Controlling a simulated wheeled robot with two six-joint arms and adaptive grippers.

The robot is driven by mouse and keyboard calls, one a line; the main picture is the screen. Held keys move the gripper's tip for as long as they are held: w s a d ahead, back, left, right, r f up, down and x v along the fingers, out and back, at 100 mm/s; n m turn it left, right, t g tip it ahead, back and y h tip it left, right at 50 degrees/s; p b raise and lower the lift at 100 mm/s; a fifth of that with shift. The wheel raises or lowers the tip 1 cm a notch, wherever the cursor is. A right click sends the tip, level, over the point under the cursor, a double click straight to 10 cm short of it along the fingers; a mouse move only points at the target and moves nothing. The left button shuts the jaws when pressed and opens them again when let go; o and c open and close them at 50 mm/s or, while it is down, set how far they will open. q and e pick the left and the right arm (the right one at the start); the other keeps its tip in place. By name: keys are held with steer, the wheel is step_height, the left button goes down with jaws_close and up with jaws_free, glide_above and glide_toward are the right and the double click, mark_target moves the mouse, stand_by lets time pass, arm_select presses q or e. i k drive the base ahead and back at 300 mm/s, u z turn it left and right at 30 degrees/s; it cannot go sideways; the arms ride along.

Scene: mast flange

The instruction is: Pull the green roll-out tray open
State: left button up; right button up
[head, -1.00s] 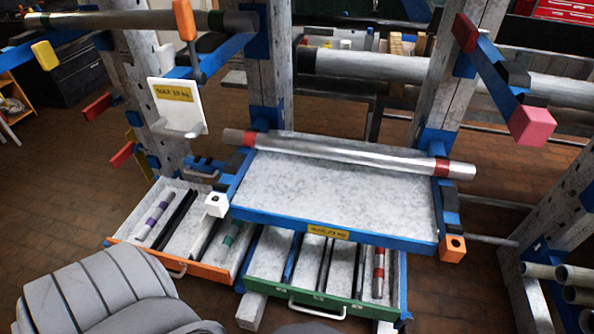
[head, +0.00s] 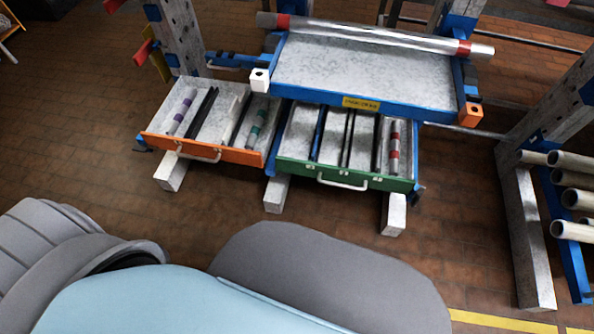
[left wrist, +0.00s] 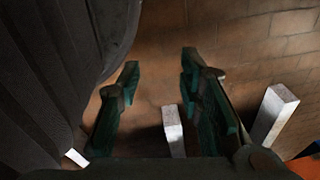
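The green roll-out tray (head: 290,167) sits low on the rack, right of the orange-fronted tray, with a white handle (head: 342,183) on its front. It stands partly out from under the upper shelf. Dark bars and a grey tube with red bands (head: 394,150) lie in it. My left gripper (left wrist: 160,68) shows in the left wrist view, its two fingers apart with bare floor between the tips. It is not touching the green tray. Neither gripper shows in the head view.
The orange-fronted tray (head: 204,148) is also out, beside the green one. White-grey feet (head: 393,214) of the rack stick out below the trays. The upper shelf (head: 365,75) carries a long tube. Pipes (head: 572,231) stick out at the right. The brick floor (head: 230,210) before the trays is clear.

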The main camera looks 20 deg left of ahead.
mark_target(346, 151)
steer(key=u, duration=0.3)
steer(key=i, duration=0.5)
steer(key=k, duration=1.25)
steer(key=z, duration=0.6)
steer(key=i, duration=1.75)
steer(key=u, duration=0.7)
